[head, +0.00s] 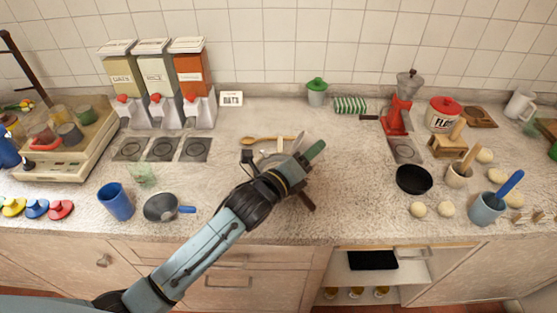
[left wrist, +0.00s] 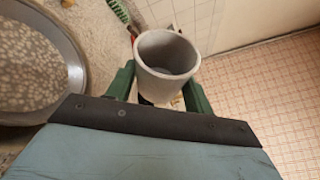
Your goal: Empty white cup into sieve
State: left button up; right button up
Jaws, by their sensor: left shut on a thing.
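My left gripper (head: 308,166) is over the middle of the counter. In the left wrist view, its green fingers are shut on a pale grey-white cup (left wrist: 166,62), whose open mouth shows. The inside looks plain grey; I cannot tell whether anything lies in it. In the head view the gripper mostly hides the cup. A wide round vessel with a grey metal rim (left wrist: 72,78) is beside the gripper in the left wrist view, with a speckled inside; I cannot tell whether it is the sieve. A small grey pan-like vessel with a blue handle (head: 160,207) stands at the left. My right gripper is out of view.
A wooden spoon (head: 262,140) lies behind my gripper. A blue cup (head: 115,201) and three dispensers (head: 155,85) are at the left. A black bowl (head: 413,180), red grinder (head: 400,105) and blue mortar-like cup (head: 487,208) are at the right. The front counter right of my gripper is clear.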

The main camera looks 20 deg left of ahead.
pick_arm(q)
jog(key=shift+f+m+g+y+p, duration=0.3)
jog(key=shift+f+m+p, duration=0.35)
jog(key=shift+f+m, duration=0.2)
jog(key=m+p, duration=0.1)
jog(key=p, duration=0.1)
jog(key=m+y+p, duration=0.1)
jog(key=p, duration=0.1)
jog(key=shift+d+r+g+p, duration=0.15)
jog(key=shift+r+g+p, duration=0.15)
jog(key=shift+g, duration=0.1)
jog(key=shift+w+d+f+m+g+y+p, duration=0.1)
jog(key=shift+d+f+m+g+y+p, duration=0.15)
jog(key=shift+d+f+m+y+p, duration=0.5)
jog(key=shift+d+f+m+g+y+p, duration=0.15)
jog(key=shift+d+m+y+p, duration=0.25)
jog(key=shift+d+m+p, duration=0.8)
jog(key=shift+w+d+f+m+g+y+p, duration=0.1)
jog(key=shift+d+f+m+g+y+p, duration=0.2)
jog(key=shift+d+m+y+p, duration=0.65)
jog(key=shift+a+h, duration=0.4)
jog(key=shift+a, duration=0.05)
